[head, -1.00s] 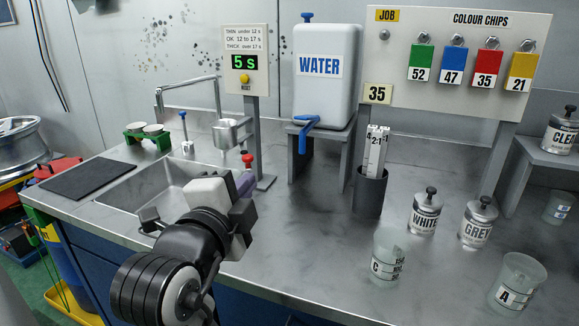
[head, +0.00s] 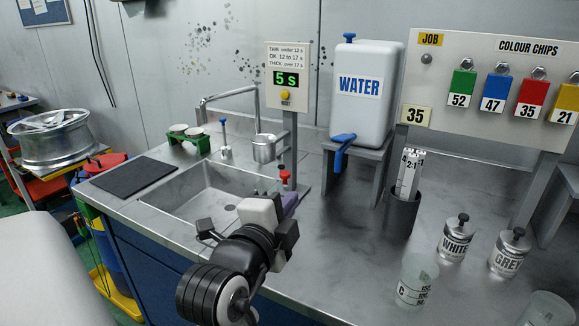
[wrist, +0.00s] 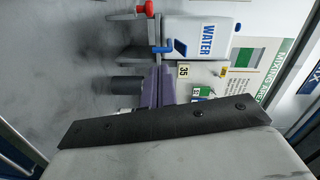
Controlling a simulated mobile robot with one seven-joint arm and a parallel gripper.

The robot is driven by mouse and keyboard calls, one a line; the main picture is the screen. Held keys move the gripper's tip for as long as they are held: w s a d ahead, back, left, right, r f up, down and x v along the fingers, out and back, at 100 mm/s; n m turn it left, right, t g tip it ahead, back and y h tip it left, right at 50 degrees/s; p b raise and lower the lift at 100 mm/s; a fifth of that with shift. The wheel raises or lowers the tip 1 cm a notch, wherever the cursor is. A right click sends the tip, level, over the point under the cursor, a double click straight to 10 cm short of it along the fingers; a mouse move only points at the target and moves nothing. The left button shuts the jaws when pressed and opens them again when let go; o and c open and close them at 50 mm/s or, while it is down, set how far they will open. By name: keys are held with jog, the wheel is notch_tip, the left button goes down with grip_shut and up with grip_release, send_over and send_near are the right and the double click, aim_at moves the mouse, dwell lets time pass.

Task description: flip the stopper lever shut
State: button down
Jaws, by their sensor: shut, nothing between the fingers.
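A small red knob (head: 284,175), which I take to be the stopper lever's handle, stands just below and right of the grey metal cup (head: 265,149) on the timer post. Its lower part is hidden, and I cannot tell the lever's position. A red knob also shows at the top of the wrist view (wrist: 146,8). My gripper (head: 290,202) has purple fingers closed together with nothing held. In the head view it is just below the red knob, over the sink's right edge. In the wrist view the fingers (wrist: 159,88) point up toward the blue tap; I see no contact.
The sink (head: 190,200) lies left of my gripper. The timer sign (head: 288,77) reads 5 s. The white water tank (head: 365,95) with a blue tap stands on a stand to the right. A dark stick holder (head: 402,214), paint tins and clear cups occupy the right counter.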

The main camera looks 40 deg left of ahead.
jog(key=shift+w+r+p, duration=0.2)
jog(key=shift+w+p, duration=0.15)
jog(key=shift+p, duration=1.75)
jog(key=w+a+f+p, duration=0.1)
jog(key=w+a+p, duration=0.2)
jog(key=w+a, duration=0.3)
jog(key=shift+w+a+f, duration=0.2)
jog(key=shift+w+f, duration=0.2)
jog(key=shift+s, duration=0.1)
